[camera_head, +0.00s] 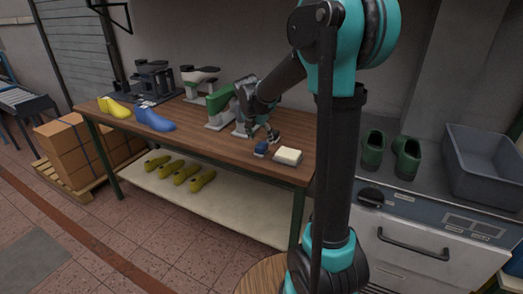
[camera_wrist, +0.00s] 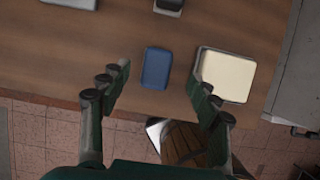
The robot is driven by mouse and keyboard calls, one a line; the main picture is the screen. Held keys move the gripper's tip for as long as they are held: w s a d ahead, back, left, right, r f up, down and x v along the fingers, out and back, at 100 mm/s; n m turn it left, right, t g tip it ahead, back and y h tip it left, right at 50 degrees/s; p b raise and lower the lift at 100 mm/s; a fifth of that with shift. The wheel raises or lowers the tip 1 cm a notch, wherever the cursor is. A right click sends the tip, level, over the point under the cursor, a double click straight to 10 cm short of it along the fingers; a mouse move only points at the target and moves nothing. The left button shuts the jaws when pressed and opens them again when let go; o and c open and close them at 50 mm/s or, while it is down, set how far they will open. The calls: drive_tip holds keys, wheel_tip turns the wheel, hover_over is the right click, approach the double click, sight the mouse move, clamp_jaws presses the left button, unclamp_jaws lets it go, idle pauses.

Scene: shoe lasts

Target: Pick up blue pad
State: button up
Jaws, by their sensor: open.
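The blue pad (camera_wrist: 156,68) is a small rounded block lying flat on the wooden table (camera_wrist: 60,60), near its front edge. In the head view the blue pad (camera_head: 261,148) lies just below my gripper (camera_head: 262,132). In the wrist view my gripper (camera_wrist: 158,85) is open and empty. Its two fingers stand apart, one to the left of the pad and one to the right, with the pad centred ahead between the tips. I see no contact with the pad.
A cream block (camera_wrist: 226,75) with a grey base lies close right of the pad, by the right finger. Blue (camera_head: 155,119) and yellow (camera_head: 114,108) shoe lasts lie at the table's left. A green last (camera_head: 219,100) stands behind. Table between is clear.

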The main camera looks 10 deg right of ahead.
sight(261, 145)
drive_tip(key=shift+s+a+x, duration=0.1)
drive_tip(key=shift+a+x, duration=0.1)
drive_tip(key=shift+x, duration=1.3)
drive_tip(key=shift+s+a+x, duration=0.1)
drive_tip(key=shift+a+x, duration=0.05)
drive_tip(key=shift+x, duration=1.3)
drive_tip(key=shift+f, duration=0.15)
drive_tip(key=c, duration=1.3)
wheel_tip(261, 145, up, 20)
drive_tip(key=shift+r, duration=0.1)
